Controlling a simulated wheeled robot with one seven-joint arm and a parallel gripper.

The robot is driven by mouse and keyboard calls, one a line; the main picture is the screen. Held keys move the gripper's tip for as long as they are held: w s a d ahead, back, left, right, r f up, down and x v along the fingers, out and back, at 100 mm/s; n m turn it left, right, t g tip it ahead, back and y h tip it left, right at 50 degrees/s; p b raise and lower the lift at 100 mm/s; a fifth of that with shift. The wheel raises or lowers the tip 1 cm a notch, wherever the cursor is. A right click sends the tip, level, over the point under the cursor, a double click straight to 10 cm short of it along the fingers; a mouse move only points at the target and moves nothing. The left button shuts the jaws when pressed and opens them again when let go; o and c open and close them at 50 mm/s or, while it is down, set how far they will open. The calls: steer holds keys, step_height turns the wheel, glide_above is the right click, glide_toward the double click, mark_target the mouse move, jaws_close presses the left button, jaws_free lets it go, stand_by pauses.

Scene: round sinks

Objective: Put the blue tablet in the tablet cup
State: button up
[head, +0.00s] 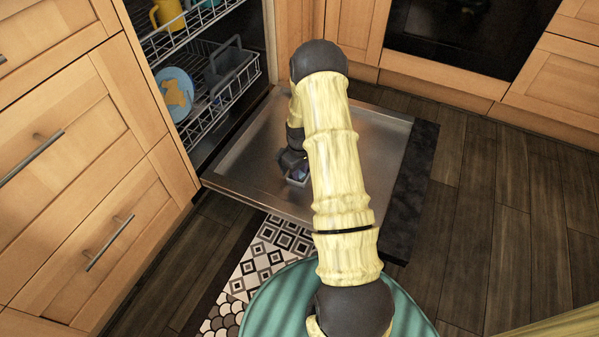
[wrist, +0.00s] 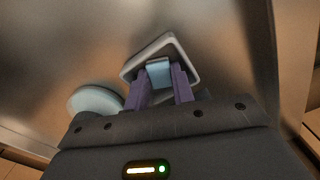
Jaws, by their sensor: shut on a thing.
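The blue tablet (wrist: 158,70) is a small light blue block between the purple fingers of my gripper (wrist: 160,78) in the wrist view. My gripper is shut on it. The tablet cup (wrist: 188,58) is a square, pale grey-rimmed recess on the dishwasher door, around the tablet and fingertips in this view. Whether the tablet touches the cup floor cannot be told. A pale round lid (wrist: 92,100) lies beside the cup, partly behind my gripper. In the head view my gripper (head: 294,172) points down at the cup (head: 298,182), which is mostly hidden.
The dishwasher door (head: 240,165) is folded down flat. The lower rack (head: 205,112) holds a blue plate (head: 175,92) and a grey basket (head: 230,68). A yellow item (head: 168,14) stands in the upper rack. Wooden cabinets (head: 85,140) are at left; dark floor (head: 490,200) is clear at right.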

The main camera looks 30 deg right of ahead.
mark_target(300, 177)
steer(key=shift+f, duration=0.15)
steer(key=o, duration=0.7)
steer(key=shift+c, duration=0.2)
step_height(300, 177, up, 12)
steer(key=p, duration=0.7)
steer(key=shift+p, duration=0.4)
